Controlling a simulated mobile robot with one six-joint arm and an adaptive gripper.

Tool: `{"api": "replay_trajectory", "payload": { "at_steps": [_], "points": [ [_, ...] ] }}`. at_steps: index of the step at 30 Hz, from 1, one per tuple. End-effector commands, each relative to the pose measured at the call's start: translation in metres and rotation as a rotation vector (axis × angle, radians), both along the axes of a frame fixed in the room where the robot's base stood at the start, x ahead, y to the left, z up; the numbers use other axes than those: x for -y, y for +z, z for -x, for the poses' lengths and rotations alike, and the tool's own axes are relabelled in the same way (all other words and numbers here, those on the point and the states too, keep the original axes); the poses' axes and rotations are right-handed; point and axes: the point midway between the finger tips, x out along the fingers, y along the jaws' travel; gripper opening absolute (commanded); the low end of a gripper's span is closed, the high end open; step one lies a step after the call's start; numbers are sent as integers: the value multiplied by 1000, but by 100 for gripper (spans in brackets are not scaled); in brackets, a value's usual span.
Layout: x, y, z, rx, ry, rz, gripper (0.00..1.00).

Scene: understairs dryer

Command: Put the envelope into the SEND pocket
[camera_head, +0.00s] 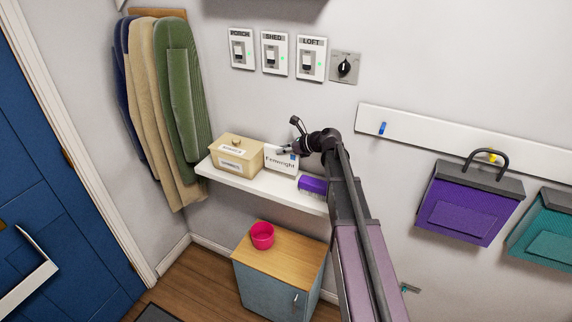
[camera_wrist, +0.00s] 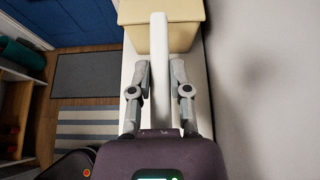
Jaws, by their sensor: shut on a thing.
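The envelope (camera_head: 283,163) is white with a printed name that looks like "Fenwright" and a small blue mark. It stands upright at the shelf, just right of the beige box; I cannot tell whether its lower edge touches the shelf. My gripper (camera_head: 287,152) is shut on its upper right part. In the wrist view the envelope (camera_wrist: 160,50) shows edge-on as a thin white slab between the fingers of my gripper (camera_wrist: 160,68). I see no pocket with a readable SEND label.
A beige lidded box (camera_head: 236,153) and a purple brush (camera_head: 312,185) flank the envelope on the white shelf (camera_head: 255,186). Purple (camera_head: 465,207) and teal (camera_head: 545,235) bags hang at right. Coats (camera_head: 180,95) hang at left.

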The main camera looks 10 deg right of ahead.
Motion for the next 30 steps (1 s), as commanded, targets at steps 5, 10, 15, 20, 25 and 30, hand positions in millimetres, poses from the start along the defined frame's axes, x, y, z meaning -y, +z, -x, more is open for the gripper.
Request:
{"api": "replay_trajectory", "payload": {
  "at_steps": [5, 10, 15, 20, 25, 30],
  "points": [
    [0, -7, 0, 0, 0, 0, 0],
    [1, -6, 0, 0, -1, 0, 0],
    [1, -6, 0, 0, -1, 0, 0],
    [1, -13, 0, 0, -1, 0, 0],
    [2, -26, 0, 0, -2, 0, 0],
    [2, -39, 0, 0, -2, 0, 0]
  ]
}}
